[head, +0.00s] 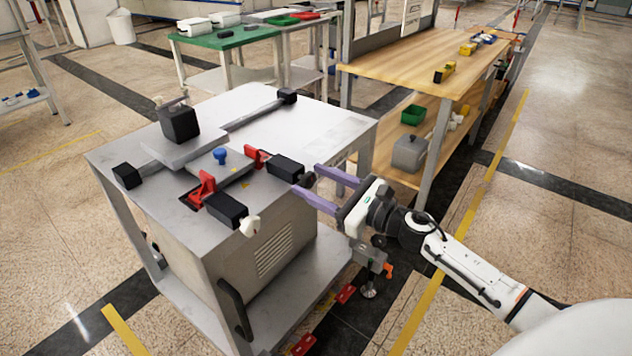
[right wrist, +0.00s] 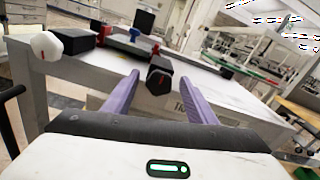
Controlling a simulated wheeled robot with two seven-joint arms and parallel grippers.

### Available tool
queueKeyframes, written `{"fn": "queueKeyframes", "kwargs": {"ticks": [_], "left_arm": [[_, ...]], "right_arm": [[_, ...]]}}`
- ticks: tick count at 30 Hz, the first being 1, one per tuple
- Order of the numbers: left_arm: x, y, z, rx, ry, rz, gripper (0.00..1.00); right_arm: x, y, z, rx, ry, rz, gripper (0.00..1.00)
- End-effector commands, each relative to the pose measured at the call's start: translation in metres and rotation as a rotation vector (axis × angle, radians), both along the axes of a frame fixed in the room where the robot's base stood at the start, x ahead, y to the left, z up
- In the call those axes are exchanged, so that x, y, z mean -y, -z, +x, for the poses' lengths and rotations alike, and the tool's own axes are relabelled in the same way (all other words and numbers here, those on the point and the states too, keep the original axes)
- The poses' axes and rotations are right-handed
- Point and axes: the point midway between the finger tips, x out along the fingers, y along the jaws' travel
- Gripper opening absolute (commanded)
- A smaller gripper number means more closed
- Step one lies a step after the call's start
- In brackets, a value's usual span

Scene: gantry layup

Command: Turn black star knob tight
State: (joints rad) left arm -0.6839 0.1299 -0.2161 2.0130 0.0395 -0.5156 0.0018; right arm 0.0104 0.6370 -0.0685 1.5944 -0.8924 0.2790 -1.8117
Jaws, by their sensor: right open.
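The black star knob (head: 308,180) sits at the end of a black block (head: 285,168) on the near right edge of the metal bench. In the right wrist view the black knob (right wrist: 159,84) faces me, with a small red mark on its face. My right gripper (head: 307,178) is open, with its two purple fingers reaching to either side of the knob. In the right wrist view the open fingers (right wrist: 161,78) show a gap on both sides of it; I cannot tell how deep it lies between them. My left gripper is not in view.
A white knob (head: 250,226) sits on another black block (head: 226,208) nearer the front. Red clamps (head: 203,190), a blue knob (head: 220,155) and a tall black block (head: 178,122) stand on the metal bench (head: 330,128). A wooden bench (head: 410,55) stands behind.

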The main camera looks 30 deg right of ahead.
Motion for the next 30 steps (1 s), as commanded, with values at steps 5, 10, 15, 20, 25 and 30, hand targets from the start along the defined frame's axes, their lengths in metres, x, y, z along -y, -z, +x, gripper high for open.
{"fn": "queueKeyframes", "kwargs": {"ticks": [5,10,15,20,25,30], "left_arm": [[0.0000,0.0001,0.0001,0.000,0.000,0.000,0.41],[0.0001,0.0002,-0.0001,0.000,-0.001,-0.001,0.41],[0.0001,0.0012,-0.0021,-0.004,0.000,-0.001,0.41],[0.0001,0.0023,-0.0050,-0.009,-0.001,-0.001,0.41],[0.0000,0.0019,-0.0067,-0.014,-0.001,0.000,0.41],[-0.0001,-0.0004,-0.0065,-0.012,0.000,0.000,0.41]], "right_arm": [[-0.0004,0.0007,0.0002,-0.001,0.000,0.000,0.52],[-0.0003,0.0007,0.0001,-0.001,0.000,0.001,0.31],[-0.0004,0.0006,0.0000,-0.001,0.000,0.001,0.10],[-0.0003,0.0005,-0.0001,-0.005,0.000,0.011,0.10],[0.0000,0.0003,0.0000,-0.022,0.000,0.059,0.11],[0.0004,0.0000,0.0001,-0.059,0.000,0.160,0.11]]}}
